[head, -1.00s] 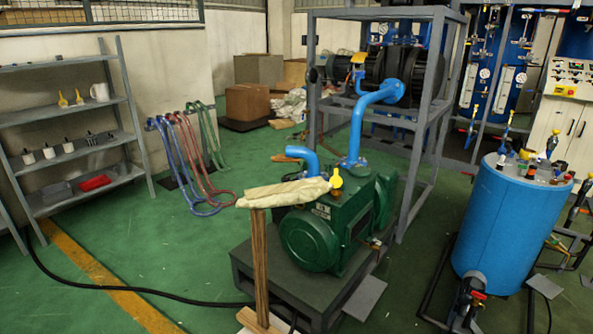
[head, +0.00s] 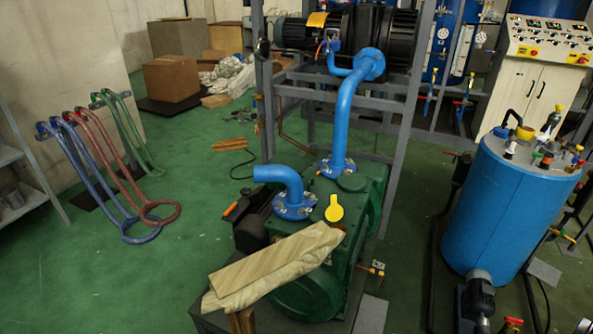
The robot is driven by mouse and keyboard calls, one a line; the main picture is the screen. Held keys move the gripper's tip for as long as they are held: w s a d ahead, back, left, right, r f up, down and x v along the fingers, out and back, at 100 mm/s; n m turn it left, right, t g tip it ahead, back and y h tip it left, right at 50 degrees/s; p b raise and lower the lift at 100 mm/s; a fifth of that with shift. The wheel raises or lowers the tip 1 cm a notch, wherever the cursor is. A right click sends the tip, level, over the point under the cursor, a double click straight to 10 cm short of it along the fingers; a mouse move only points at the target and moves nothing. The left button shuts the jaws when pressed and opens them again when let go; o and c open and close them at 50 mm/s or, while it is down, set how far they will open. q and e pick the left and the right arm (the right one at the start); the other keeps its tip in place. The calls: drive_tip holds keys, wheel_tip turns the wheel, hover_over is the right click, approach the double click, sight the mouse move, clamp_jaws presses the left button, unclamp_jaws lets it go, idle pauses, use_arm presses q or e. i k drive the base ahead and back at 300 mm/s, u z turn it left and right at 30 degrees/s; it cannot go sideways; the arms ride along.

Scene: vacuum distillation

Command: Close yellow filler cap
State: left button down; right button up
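The yellow filler cap (head: 334,208) stands up on top of the green vacuum pump (head: 330,255), right of the blue elbow pipe and its flange. A dark opening or base seems to lie just under it, but the cap's seating is too small to tell. Neither of my grippers shows in the head view.
A wooden board with a cloth (head: 275,268) lies in front of the cap, over the pump's near side. Blue pipes (head: 346,115) rise behind the cap into a grey frame (head: 400,150). A blue tank (head: 510,205) stands at the right.

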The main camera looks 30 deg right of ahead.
sight(335, 212)
drive_tip(key=i, duration=0.4)
drive_tip(key=z, duration=0.85)
